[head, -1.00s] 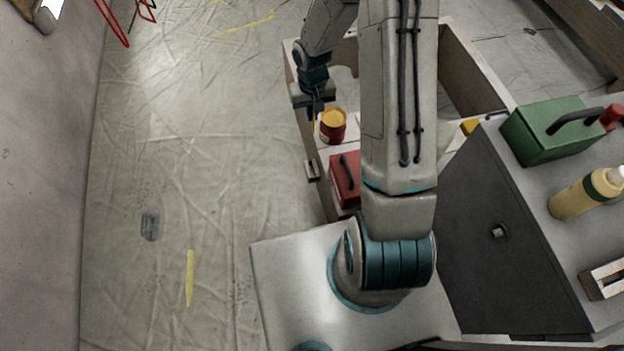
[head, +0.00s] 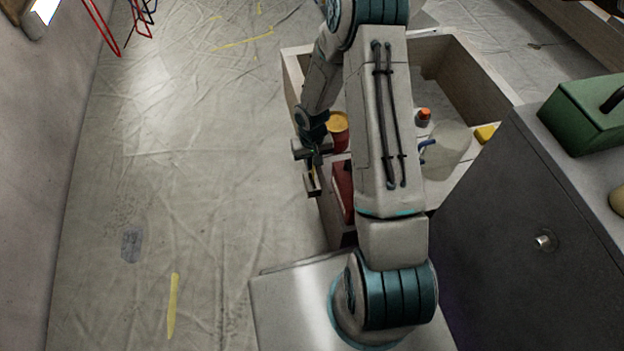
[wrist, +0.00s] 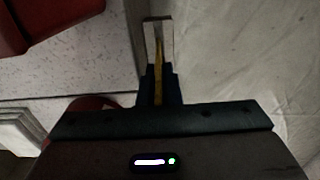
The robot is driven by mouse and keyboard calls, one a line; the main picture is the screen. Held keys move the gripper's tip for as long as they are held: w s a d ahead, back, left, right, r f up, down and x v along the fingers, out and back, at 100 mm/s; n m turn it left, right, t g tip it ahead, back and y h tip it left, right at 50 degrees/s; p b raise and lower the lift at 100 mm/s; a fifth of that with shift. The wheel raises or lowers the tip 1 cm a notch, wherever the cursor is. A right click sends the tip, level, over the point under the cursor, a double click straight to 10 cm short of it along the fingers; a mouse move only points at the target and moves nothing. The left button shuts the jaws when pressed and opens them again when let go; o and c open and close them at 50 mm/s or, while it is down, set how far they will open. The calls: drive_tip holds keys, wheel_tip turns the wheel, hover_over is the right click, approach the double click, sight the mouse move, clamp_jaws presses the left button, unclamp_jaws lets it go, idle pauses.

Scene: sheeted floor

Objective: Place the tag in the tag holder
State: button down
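A thin yellow tag (wrist: 158,66) sits between the dark fingers of my gripper (wrist: 158,88), which looks shut on it. The tag points away from the fingers toward the tag holder (wrist: 150,28), a small pale frame with a dark rim on the outer side of a box. In the head view, my gripper (head: 313,163) is just above the tag holder (head: 313,191), at the box's left side. The tag's far end overlaps the holder in the wrist view. I cannot tell whether it is inside or only in front of it.
The open box (head: 465,62) holds a red can with a yellow top (head: 338,122), a red case (head: 342,180), a clear jug (head: 450,145) and an orange-capped bottle (head: 423,118). A grey cabinet (head: 500,220) stands right.

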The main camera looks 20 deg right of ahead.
drive_tip(key=shift+f+b, duration=1.2)
drive_tip(key=shift+f, duration=2.15)
drive_tip(key=shift+f, duration=0.2)
drive_tip(key=c, duration=1.9)
unclamp_jaws()
drive_tip(key=shift+r, duration=0.1)
